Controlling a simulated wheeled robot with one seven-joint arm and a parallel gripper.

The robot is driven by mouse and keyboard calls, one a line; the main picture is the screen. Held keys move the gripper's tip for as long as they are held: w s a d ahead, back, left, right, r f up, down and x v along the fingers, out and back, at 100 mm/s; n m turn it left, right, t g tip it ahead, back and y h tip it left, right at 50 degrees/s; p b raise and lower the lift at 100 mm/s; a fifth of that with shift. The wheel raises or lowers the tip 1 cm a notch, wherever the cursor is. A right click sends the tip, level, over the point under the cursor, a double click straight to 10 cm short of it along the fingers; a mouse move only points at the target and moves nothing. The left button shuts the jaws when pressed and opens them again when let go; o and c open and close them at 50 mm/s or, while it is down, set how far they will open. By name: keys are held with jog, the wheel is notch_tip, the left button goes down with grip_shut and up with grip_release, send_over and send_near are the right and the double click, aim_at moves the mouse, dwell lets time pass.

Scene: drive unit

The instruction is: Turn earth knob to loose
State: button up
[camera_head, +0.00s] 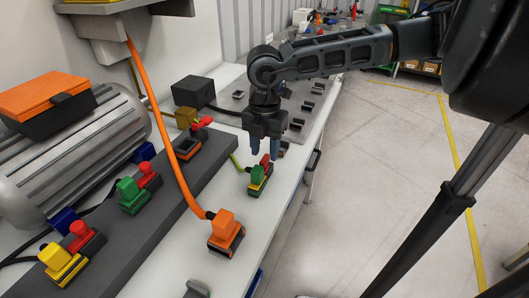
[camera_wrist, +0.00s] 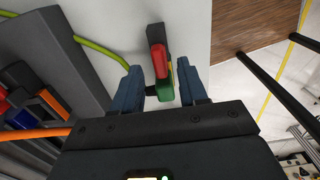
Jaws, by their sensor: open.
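A small connector with a green-yellow cable (camera_head: 235,162) stands on the light bench top, and its earth knob looks to be the green part (camera_head: 257,172) with a red part (camera_head: 265,160) beside it. In the wrist view the red part (camera_wrist: 158,60) and the green part (camera_wrist: 166,92) show on a dark base. My gripper (camera_head: 264,155) is open, pointing down just above the connector. In the wrist view my gripper (camera_wrist: 160,90) has one blue finger on each side of the green part, with gaps visible. Whether the fingertips reach down beside it is unclear.
An orange connector (camera_head: 225,230) with an orange cable stands nearer on the bench. A dark raised block on the left carries green-red (camera_head: 132,190) and yellow-red (camera_head: 65,262) connectors. A ribbed grey motor (camera_head: 75,140) stands behind. Open floor lies right of the bench edge.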

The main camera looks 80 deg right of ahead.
jog(key=shift+f, duration=1.25)
jog(key=shift+c, duration=0.4)
grip_shut()
